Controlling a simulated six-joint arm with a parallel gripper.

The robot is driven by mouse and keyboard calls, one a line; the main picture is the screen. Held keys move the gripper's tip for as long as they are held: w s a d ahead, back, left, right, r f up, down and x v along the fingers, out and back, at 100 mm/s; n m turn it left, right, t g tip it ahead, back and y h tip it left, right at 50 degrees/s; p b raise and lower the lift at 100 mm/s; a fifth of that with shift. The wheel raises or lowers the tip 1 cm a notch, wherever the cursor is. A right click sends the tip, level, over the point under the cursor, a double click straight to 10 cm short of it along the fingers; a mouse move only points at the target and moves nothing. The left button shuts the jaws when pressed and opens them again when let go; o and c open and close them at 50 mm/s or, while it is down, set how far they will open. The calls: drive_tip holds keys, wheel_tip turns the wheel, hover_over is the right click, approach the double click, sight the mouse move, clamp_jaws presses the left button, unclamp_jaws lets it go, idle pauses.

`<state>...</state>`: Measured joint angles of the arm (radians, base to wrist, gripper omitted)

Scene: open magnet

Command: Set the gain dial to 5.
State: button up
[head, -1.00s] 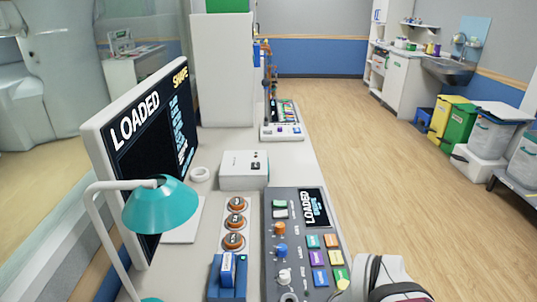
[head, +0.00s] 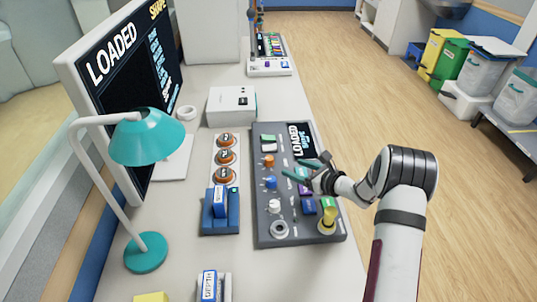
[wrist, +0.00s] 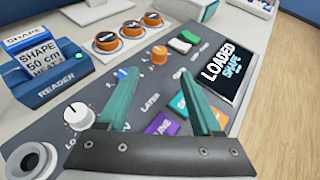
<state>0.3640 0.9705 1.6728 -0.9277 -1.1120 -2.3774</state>
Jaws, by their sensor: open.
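The grey control console (head: 262,228) carries an orange dial (head: 268,161), a blue dial (head: 270,182) and a white dial (head: 275,206). I cannot read which one is the gain dial. In the wrist view the orange dial (wrist: 159,55) shows beyond and between my fingertips. The blue dial (wrist: 127,77) is partly hidden behind the left finger, and the white dial (wrist: 77,115) is left of it with its pointer visible. My gripper (head: 304,165) is open and empty, with teal fingers above the console's right half. It also shows in the wrist view (wrist: 155,76).
A blue card reader (head: 220,222) and several orange-rimmed round knobs (head: 225,157) are left of the console. The console screen (head: 304,140) and a monitor (head: 110,75) read LOADED. A teal lamp (head: 146,140) stands at left. Coloured buttons lie under my gripper.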

sight(269, 158)
drive_tip(key=x, duration=1.4)
drive_tip(key=shift+s, duration=0.1)
clamp_jaws()
